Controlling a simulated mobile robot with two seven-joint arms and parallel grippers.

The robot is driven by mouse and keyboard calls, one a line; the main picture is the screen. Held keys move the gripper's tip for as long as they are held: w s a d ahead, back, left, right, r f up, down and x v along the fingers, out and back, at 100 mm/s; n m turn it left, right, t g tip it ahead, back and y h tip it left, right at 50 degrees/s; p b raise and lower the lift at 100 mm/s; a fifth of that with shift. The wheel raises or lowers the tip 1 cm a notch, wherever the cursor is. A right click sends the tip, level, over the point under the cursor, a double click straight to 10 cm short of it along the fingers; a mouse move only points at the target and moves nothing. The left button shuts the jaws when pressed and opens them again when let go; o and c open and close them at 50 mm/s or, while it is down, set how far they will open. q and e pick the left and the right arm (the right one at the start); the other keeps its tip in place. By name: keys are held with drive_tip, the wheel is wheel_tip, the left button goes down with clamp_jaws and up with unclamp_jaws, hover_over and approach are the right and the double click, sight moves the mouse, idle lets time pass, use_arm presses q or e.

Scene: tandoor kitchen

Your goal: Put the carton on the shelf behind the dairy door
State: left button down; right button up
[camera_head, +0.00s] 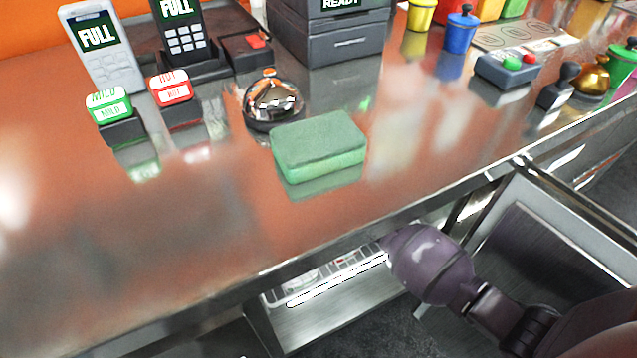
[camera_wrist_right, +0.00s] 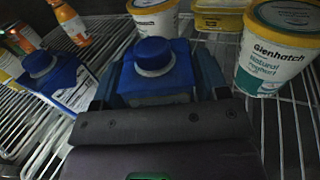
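A blue carton with a round blue cap (camera_wrist_right: 154,56) is in the middle of the right wrist view, upright over a wire shelf (camera_wrist_right: 284,130). My right gripper (camera_wrist_right: 158,88) has a finger close along each side of it and appears shut on it. The carton's lower part is hidden by the gripper, so I cannot tell whether it touches the shelf. In the head view my right arm reaches in under the counter, and its gripper is hidden there. The open door (camera_head: 545,240) stands at the right. My left gripper is not in view.
A second blue-capped carton (camera_wrist_right: 58,80) stands left on the shelf. Yogurt tubs (camera_wrist_right: 279,48) (camera_wrist_right: 152,16), a yellow tub (camera_wrist_right: 219,18) and orange bottles (camera_wrist_right: 70,22) stand around. The counter (camera_head: 200,240) above holds a green sponge (camera_head: 318,147) and a bell (camera_head: 272,100).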

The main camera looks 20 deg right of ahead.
drive_tip(key=shift+o, duration=1.4)
drive_tip(key=shift+r, duration=0.1)
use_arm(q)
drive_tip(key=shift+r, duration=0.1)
use_arm(e)
drive_tip(key=shift+r, duration=0.1)
use_arm(q)
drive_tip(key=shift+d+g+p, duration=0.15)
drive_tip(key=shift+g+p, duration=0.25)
drive_tip(key=shift+p, duration=0.55)
use_arm(e)
drive_tip(key=v, duration=1.2)
